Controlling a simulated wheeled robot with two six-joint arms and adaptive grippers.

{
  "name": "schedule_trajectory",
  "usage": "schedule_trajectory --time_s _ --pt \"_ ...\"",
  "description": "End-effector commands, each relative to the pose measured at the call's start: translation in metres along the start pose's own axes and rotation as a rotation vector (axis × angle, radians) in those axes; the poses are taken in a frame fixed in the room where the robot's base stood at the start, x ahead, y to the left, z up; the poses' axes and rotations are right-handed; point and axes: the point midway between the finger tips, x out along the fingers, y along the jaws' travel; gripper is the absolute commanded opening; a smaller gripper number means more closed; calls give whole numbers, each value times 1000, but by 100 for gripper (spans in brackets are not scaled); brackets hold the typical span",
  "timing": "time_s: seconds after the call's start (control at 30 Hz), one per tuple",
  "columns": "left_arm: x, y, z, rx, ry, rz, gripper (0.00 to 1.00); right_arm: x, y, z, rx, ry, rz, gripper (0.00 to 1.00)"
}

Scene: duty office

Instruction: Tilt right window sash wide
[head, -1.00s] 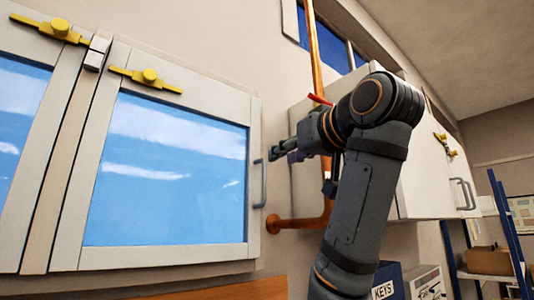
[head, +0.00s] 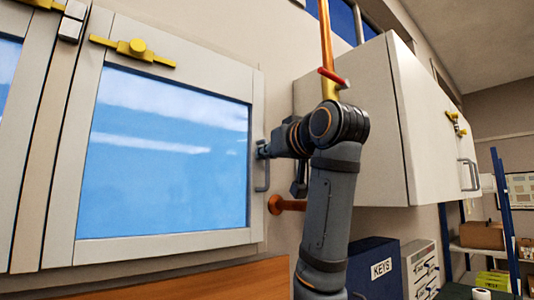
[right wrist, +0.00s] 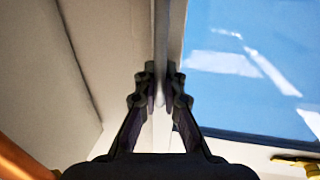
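The right window sash (head: 255,110) is a pale frame around blue glass in the head view, and it looks flush in its surround. A yellow latch (head: 135,50) lies across its top edge. A grey upright handle (head: 264,178) is on its right side. My right gripper (head: 262,150) is at the upper part of this handle. In the right wrist view, the fingers of my right gripper (right wrist: 160,85) are drawn in on both sides of the narrow handle bar (right wrist: 160,98), with the glass to the right. My left gripper is not in view.
An orange pipe with a red lever (head: 332,77) runs down the wall behind my right arm. White wall cabinets (head: 370,120) stand out to the right. Below are a wooden edge (head: 200,280) and a blue KEYS box (head: 375,265).

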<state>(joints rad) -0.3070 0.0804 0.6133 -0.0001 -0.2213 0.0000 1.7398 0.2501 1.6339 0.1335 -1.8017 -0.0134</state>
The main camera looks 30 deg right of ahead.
Motion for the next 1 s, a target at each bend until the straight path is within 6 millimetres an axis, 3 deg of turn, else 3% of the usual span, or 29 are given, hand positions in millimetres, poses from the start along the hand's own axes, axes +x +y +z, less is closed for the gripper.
schedule_trajectory --time_s 0.2,0.47,0.8,1.0 --pt "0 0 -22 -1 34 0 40 0 0 -1 0 2 1 0" --pt "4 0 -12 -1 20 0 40 -2 1 2 1 9 1 0" --pt "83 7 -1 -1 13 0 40 -41 8 31 41 215 3 0" --pt "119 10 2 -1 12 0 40 -63 13 41 66 337 3 0"
